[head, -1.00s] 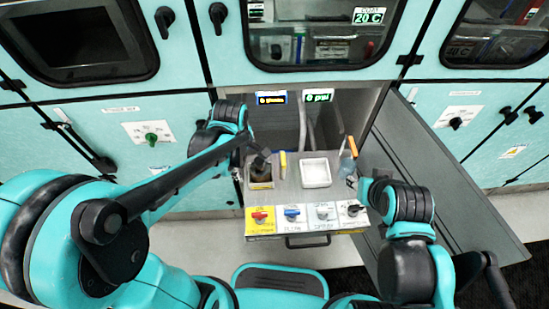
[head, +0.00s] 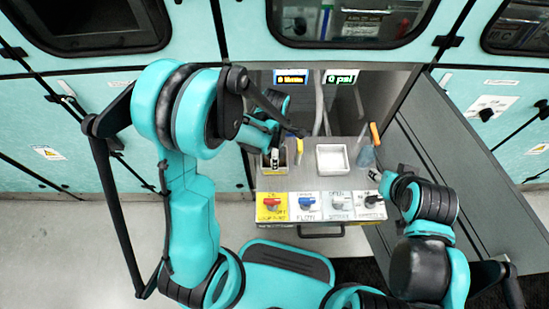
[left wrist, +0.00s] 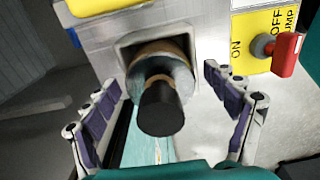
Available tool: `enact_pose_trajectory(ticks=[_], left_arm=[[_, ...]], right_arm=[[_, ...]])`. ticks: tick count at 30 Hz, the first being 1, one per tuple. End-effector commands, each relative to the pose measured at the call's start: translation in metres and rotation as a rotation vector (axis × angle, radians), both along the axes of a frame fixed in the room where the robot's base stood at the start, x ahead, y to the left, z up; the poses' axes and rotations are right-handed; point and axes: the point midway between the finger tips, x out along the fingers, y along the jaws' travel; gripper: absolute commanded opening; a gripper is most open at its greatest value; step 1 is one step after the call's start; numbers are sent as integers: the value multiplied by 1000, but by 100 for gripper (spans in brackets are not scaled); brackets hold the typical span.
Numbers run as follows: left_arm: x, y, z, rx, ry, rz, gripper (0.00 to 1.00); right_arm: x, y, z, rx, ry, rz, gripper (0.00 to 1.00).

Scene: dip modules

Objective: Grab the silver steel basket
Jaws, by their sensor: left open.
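The silver steel basket appears to be the grey round body with a brownish rim and a thick black handle (left wrist: 163,105), seated in a square recess in the left wrist view. The handle points toward the camera and hides much of the body. My left gripper (left wrist: 160,78) is open, with one finger on each side of the handle and not visibly touching it. In the head view my left gripper (head: 275,158) is over the square recess at the worktop's left and mostly hides the basket. My right gripper (head: 377,175) is at the worktop's right edge; its fingers are too small to judge.
A white tray (head: 332,158) and a yellow item (head: 299,148) stand right of the recess. A clear bluish container (head: 365,156) and an orange-handled tool (head: 375,134) are near my right gripper. Several knobs (head: 307,203) line the front. An open grey door (head: 470,150) stands right.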

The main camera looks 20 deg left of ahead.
Motion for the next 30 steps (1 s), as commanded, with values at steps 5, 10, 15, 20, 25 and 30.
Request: enact_pose_trajectory(ticks=[5, 10, 15, 20, 25, 30], left_arm=[[0, 0, -2, 0, 0, 0, 86], [0, 0, -1, 0, 0, -1, 55], [0, 0, -1, 0, 0, -1, 25], [0, 0, -1, 0, 0, -1, 25], [0, 0, 9, 0, 0, -1, 25], [-1, 0, 44, 0, 0, -1, 25]], right_arm=[[0, 0, 0, 0, 0, 0, 40], [0, 0, 0, 0, 0, 0, 40], [0, 0, 0, 0, 0, 0, 40], [0, 0, 0, 0, 0, 0, 40], [0, 0, 6, 0, 0, 0, 40], [0, 0, 23, 0, 0, 0, 40]])
